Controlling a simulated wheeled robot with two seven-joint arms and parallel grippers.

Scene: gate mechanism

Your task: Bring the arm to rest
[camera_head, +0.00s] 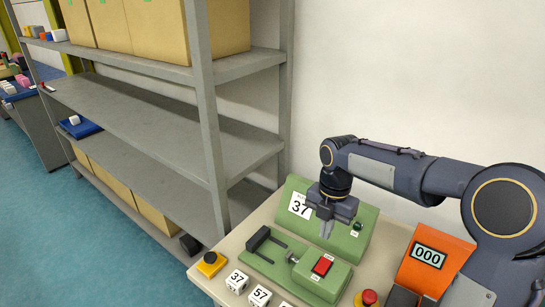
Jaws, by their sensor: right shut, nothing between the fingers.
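My right arm (400,178) comes in from the right and bends over the table. My right gripper (326,228) points down, shut and empty, in front of the green sloped panel that bears a white card reading 37 (299,206). Below it is the green mechanism base (318,277) with a black handle (257,239) on slots and a red button (322,265). A gap between the fingertips and the base cannot be judged for sure. My left gripper is not in view.
White cubes numbered 37 (237,281) and 57 (260,295) stand at the table's front, near a yellow button box (211,264). A grey shelf (206,120) stands at left.

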